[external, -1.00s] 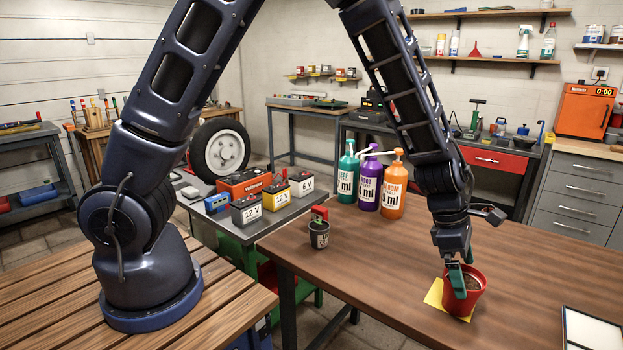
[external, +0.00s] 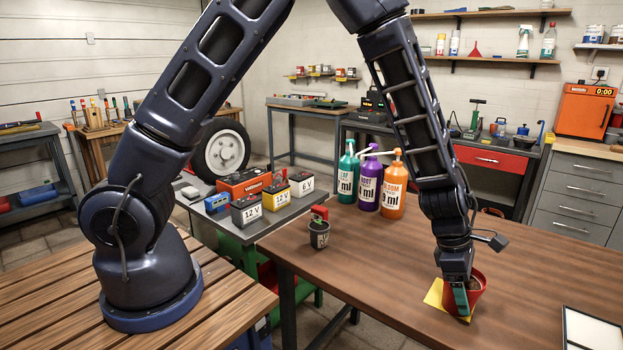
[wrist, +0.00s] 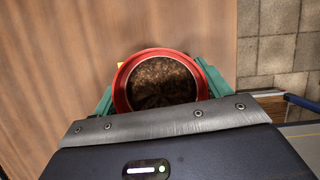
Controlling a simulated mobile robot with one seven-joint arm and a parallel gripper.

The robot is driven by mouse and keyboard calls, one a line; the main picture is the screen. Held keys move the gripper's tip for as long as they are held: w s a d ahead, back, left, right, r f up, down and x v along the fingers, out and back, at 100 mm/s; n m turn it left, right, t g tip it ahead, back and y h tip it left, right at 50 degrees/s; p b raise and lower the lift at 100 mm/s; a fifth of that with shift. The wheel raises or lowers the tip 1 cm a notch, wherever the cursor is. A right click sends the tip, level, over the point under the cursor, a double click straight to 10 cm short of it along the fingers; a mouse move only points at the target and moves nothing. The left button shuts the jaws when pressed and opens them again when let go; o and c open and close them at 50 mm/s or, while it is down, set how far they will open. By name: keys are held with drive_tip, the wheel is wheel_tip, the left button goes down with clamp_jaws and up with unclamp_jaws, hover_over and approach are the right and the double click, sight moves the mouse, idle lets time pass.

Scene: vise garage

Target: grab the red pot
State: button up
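The red pot (external: 478,290), filled with brown soil, stands upright on a yellow square sheet (external: 434,292) near the right front of the wooden table. My gripper (external: 463,299) is down at the pot and hides its left part in the external view. In the wrist view the pot's red rim (wrist: 121,92) sits between the two green fingers of my gripper (wrist: 158,88), one on each side. The fingers lie very close to the pot. I cannot tell whether they press on it.
Green, purple and orange (external: 393,188) pump bottles stand at the back. A white framed panel (external: 592,328) lies at the front right. The table's middle (external: 400,255) is clear.

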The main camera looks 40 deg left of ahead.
drive_tip(key=shift+c, duration=0.9)
drive_tip(key=shift+r, duration=0.1)
